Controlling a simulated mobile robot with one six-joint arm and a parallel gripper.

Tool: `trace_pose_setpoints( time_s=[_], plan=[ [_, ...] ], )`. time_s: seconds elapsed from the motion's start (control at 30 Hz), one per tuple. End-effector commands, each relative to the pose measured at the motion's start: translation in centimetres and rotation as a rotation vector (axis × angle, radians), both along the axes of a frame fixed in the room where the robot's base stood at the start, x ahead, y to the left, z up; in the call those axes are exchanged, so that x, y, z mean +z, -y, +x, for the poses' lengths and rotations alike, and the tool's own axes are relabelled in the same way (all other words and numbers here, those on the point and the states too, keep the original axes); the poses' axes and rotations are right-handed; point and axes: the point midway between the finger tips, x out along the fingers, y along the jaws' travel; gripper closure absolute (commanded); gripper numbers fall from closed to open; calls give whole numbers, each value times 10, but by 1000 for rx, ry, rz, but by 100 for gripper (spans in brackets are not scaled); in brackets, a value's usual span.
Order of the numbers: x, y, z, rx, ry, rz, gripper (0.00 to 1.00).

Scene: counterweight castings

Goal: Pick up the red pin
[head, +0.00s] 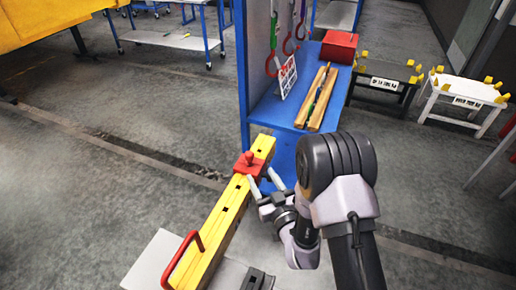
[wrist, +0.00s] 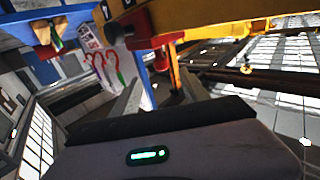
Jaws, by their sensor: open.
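The red pin (head: 248,157) has a rounded knob and sits on a red plate at the far end of a long yellow beam (head: 225,215) in the head view. My gripper (head: 262,178) is open and empty, just right of the pin and apart from it. Its two fingers point toward the beam's end. The yellow beam (wrist: 205,20) crosses the top there. The pin's lower part is hidden.
A red bar handle (head: 182,258) stands on the beam's near end. A blue rack (head: 284,108) behind the gripper holds wooden bars, a sign and a red box (head: 339,46). A black table (head: 385,85) and a white table (head: 463,95) stand right. Open floor lies left.

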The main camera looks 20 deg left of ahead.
Motion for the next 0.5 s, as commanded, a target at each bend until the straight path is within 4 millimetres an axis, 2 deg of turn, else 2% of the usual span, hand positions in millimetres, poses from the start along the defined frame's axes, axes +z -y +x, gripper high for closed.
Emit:
trace_pose_setpoints(
  time_s=[0.2, 0.5],
  plan=[
    [0, -41, 47, 1, 2, 1, 47],
    [1, -69, 80, 1, 2, 1, 47]
  ],
)
